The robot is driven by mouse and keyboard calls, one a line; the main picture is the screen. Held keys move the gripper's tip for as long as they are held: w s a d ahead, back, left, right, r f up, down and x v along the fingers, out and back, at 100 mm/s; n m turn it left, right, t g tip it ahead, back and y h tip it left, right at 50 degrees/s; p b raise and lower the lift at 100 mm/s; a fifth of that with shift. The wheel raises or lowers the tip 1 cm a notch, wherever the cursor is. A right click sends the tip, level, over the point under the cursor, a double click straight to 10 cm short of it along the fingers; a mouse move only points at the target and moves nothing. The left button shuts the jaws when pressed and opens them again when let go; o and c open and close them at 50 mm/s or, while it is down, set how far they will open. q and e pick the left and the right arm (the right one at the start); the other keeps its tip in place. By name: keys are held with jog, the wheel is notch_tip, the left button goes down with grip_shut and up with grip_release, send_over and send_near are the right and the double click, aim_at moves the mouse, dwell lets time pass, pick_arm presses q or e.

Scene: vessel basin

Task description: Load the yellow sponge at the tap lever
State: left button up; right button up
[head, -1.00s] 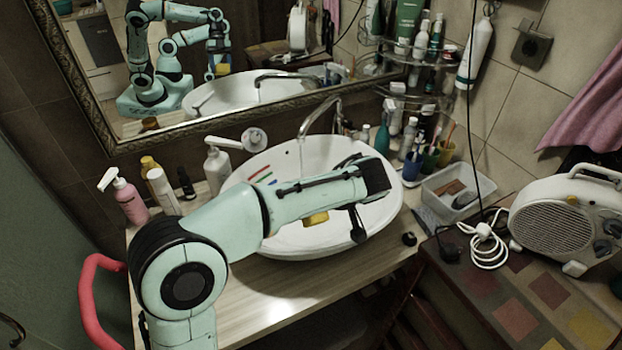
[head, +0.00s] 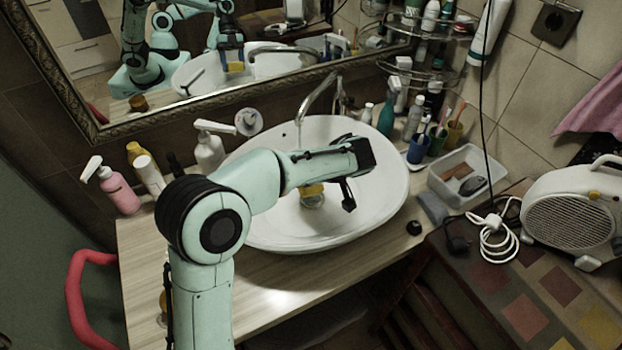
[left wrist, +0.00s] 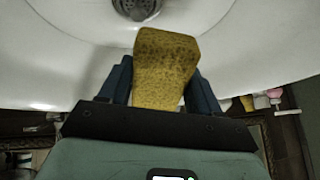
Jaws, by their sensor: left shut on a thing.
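The yellow sponge (left wrist: 165,65) is gripped between the two dark fingers of my left gripper (left wrist: 162,85) in the left wrist view. In the head view the sponge (head: 311,189) shows just below my left forearm, over the white basin (head: 375,205). My arm hides most of the gripper there. The chrome tap (head: 318,98) rises at the back of the basin, behind my arm and apart from the sponge. I cannot make out its lever clearly. The drain (left wrist: 138,8) lies beyond the sponge in the left wrist view. My right gripper is not in view.
A white soap dispenser (head: 209,150) and a pink bottle (head: 118,188) stand left of the basin. Cups (head: 418,148), bottles and a clear tray (head: 460,177) stand to its right. A framed mirror (head: 215,95) hangs behind. The wooden counter's front strip (head: 285,272) is mostly clear.

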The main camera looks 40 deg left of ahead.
pick_arm(q)
jog(key=w+a, duration=0.1)
jog(key=w+a+p, duration=0.2)
jog(key=shift+w+f, duration=0.1)
jog(key=shift+f, duration=0.15)
jog(key=shift+w+a+f+p, duration=0.25)
jog(key=shift+w+a+p, duration=0.15)
jog(key=shift+w+a, duration=0.3)
jog(key=shift+w+a+f+p, duration=0.3)
jog(key=shift+w+a+p, duration=0.15)
jog(key=shift+w+a, duration=0.3)
jog(key=shift+w+a+f+p, duration=0.25)
jog(key=shift+w+a+p, duration=0.25)
jog(key=shift+w, duration=0.3)
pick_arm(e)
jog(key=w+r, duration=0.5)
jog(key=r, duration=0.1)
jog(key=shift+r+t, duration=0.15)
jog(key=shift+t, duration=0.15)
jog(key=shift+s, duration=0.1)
